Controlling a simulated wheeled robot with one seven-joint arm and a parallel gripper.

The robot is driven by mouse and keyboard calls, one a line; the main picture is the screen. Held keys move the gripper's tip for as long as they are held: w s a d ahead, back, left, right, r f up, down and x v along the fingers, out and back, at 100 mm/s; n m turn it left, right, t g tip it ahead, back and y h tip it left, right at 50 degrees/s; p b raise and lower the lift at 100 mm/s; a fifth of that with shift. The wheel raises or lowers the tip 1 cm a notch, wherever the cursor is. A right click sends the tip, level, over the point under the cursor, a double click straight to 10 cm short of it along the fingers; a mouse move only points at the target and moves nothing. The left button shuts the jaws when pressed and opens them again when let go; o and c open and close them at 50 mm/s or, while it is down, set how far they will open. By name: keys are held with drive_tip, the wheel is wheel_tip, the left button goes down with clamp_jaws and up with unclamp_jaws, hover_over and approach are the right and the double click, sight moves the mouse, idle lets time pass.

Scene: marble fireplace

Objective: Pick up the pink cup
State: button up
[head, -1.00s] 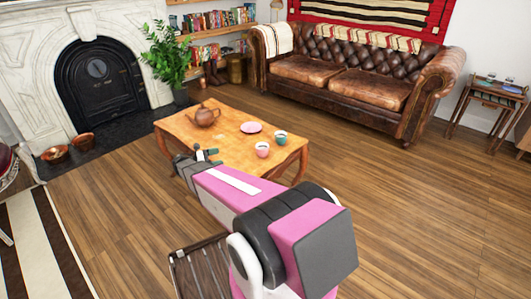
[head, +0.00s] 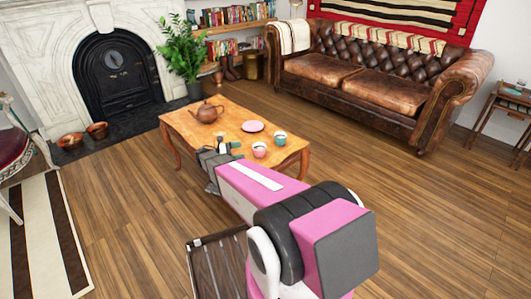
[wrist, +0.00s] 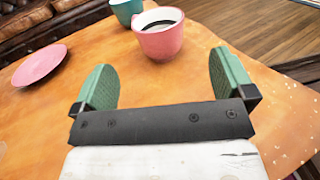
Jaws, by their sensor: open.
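The pink cup (head: 259,150) stands upright on the wooden coffee table (head: 180,122), near its front right part. In the wrist view the pink cup (wrist: 159,38) holds a dark liquid and sits just beyond and between my fingertips. My gripper (wrist: 165,75) is open, with its two green finger pads apart and nothing between them. In the head view my gripper (head: 228,145) is over the table's front edge, to the left of the cup.
A teal cup (head: 280,138) stands right behind the pink cup. A pink plate (head: 252,126) and a brown teapot (head: 207,112) are further back on the table. A leather sofa (head: 375,80) stands behind. The wooden floor on the right is clear.

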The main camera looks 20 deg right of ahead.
approach(265, 146)
drive_tip(key=shift+s+d+r, duration=0.2)
drive_tip(key=shift+s+d, duration=0.45)
drive_tip(key=shift+d, duration=0.25)
drive_tip(key=shift+s+d+r, duration=0.1)
drive_tip(key=shift+s+d, duration=0.05)
drive_tip(key=shift+d, duration=1.15)
drive_tip(key=shift+s+d+r, duration=0.1)
drive_tip(key=shift+s+d, duration=0.05)
drive_tip(key=shift+d, duration=1.2)
drive_tip(key=shift+c, duration=0.3)
drive_tip(key=c, duration=1)
